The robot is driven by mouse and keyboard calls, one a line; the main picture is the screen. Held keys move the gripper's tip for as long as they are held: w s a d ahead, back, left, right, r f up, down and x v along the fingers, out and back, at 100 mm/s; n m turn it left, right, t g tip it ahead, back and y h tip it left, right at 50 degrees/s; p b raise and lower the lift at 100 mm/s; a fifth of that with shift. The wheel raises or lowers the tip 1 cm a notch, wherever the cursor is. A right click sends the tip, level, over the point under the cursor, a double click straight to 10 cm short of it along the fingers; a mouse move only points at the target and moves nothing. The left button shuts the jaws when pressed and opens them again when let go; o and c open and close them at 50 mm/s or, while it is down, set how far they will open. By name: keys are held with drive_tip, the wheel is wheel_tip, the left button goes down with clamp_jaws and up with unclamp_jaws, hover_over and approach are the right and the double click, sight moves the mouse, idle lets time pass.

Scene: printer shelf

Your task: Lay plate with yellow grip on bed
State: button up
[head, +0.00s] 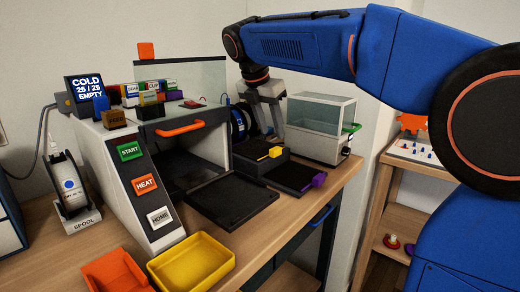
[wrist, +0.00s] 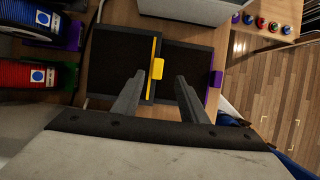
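The dark plate with the yellow grip (head: 275,152) lies at the back right of the table, beside the printer. In the wrist view, this plate (wrist: 118,58) has its yellow grip (wrist: 157,68) on its right edge. My gripper (head: 267,128) points down over the plate. In the wrist view, my gripper (wrist: 160,76) is open, with one finger on either side of the grip and nothing held; I cannot tell how far above it the tips are. A flat dark panel (head: 230,200) extends from the printer's open front; I cannot tell whether it is the bed.
A dark plate with a purple grip (head: 318,180) lies close to the yellow-grip plate. A clear-topped box (head: 322,125) stands behind them. The printer (head: 150,200) has an orange handle (head: 180,128). Yellow (head: 192,262) and orange (head: 117,272) bins stand in front. Spools (wrist: 38,75) are at left in the wrist view.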

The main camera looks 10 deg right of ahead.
sight(275, 148)
drive_tip(key=shift+a+x, duration=0.1)
drive_tip(key=shift+x, duration=1.65)
drive_tip(key=shift+a+x, duration=0.15)
drive_tip(key=shift+x, duration=1.65)
clamp_jaws()
